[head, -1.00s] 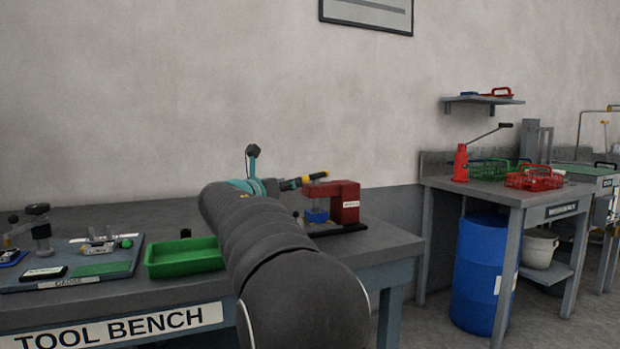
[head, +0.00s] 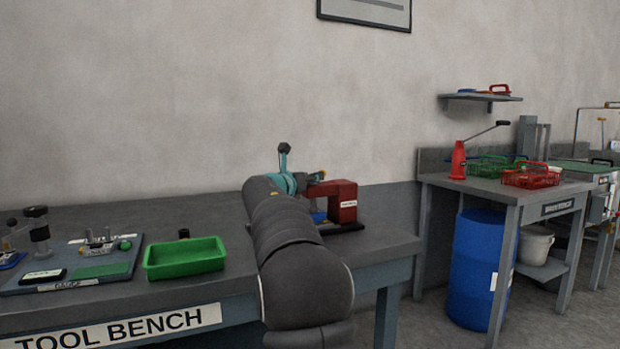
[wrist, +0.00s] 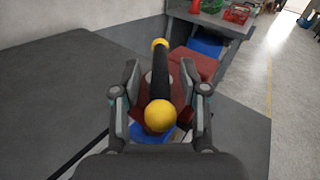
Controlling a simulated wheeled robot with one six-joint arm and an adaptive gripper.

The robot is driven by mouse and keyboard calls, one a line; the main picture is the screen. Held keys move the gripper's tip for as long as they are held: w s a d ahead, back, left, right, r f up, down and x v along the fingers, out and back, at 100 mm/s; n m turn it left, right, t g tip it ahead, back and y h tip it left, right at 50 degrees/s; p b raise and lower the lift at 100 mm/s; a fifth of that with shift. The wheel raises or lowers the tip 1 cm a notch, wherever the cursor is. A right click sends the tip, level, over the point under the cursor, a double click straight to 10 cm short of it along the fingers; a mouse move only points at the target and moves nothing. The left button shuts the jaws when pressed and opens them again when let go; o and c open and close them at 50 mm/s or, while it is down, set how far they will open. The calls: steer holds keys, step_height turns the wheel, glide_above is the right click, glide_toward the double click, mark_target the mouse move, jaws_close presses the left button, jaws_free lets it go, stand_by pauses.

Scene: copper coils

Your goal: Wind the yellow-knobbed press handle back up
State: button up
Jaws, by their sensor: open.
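The red press (head: 343,201) stands on the tool bench near its right end. Its handle is a black bar (wrist: 159,75) with a yellow knob (wrist: 159,116) at the near end and another yellow knob (wrist: 160,44) at the far end. In the wrist view my gripper (wrist: 160,78) is open, with one finger on each side of the bar and gaps showing. The red press body (wrist: 192,64) lies beyond and below the handle. In the head view my arm hides most of the handle and the gripper.
A green tray (head: 185,258) and a grey gauge board (head: 105,270) are on the bench (head: 130,221) at left. A second bench (head: 490,187) with a blue drum (head: 478,265) stands to the right.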

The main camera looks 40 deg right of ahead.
jaws_close()
